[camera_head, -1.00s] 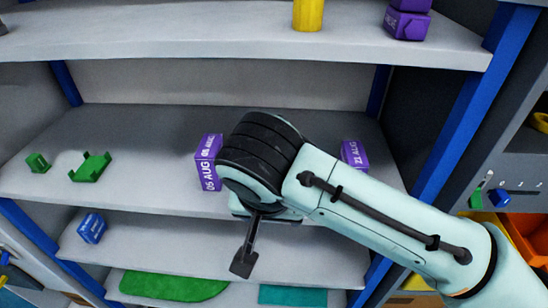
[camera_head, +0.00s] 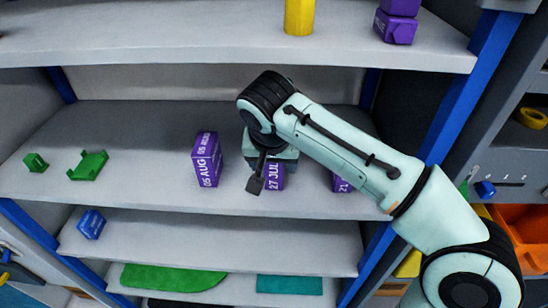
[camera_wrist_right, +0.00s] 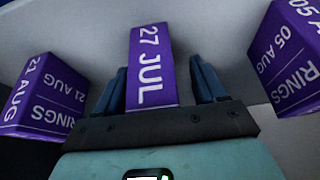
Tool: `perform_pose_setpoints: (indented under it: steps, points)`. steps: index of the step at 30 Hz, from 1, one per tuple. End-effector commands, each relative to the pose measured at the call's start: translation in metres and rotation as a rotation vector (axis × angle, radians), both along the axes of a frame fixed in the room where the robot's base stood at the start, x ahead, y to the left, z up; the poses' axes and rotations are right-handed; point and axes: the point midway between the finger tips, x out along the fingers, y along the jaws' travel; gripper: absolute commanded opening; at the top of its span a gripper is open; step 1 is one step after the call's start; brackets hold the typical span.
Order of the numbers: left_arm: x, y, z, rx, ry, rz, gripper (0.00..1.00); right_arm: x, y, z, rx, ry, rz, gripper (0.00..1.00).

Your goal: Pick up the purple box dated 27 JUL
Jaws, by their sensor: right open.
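The purple box dated 27 JUL (camera_head: 275,177) stands on the middle shelf (camera_head: 120,180), partly hidden behind my right gripper (camera_head: 262,178). In the right wrist view the 27 JUL box (camera_wrist_right: 152,65) lies between the two open fingers of my right gripper (camera_wrist_right: 160,88), with a finger on each side. A purple box dated 05 AUG (camera_head: 208,160) stands to its left in the head view. A purple box dated 21 AUG (camera_head: 341,183) stands to its right, mostly hidden by my arm. My left gripper is not in view.
The 21 AUG box (camera_wrist_right: 45,97) and the 05 AUG box (camera_wrist_right: 288,55) flank my gripper in the right wrist view. The upper shelf (camera_head: 180,38) overhangs, carrying a yellow cylinder (camera_head: 299,16) and purple boxes (camera_head: 396,27).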

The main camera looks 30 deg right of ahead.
Motion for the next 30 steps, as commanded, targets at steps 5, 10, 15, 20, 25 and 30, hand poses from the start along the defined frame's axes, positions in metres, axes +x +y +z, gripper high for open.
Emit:
perform_pose_setpoints:
  steps: [5,10,15,20,25,30]
  points:
    - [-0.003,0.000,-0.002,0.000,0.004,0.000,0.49,-0.001,0.000,-0.002,0.001,0.001,-0.001,0.70]
    - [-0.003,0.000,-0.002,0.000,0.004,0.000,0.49,-0.001,0.000,-0.002,0.001,0.001,-0.001,0.21]
    - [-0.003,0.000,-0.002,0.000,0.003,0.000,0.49,-0.001,0.000,-0.002,0.001,0.001,-0.001,0.10]
    - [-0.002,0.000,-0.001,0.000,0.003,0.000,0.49,-0.001,0.000,-0.001,0.001,0.001,-0.001,0.10]
    - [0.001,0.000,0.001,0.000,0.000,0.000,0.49,0.000,0.001,0.010,0.001,-0.002,0.000,0.10]
    - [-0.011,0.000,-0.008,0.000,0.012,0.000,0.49,-0.021,0.013,0.012,0.002,0.001,0.005,0.10]
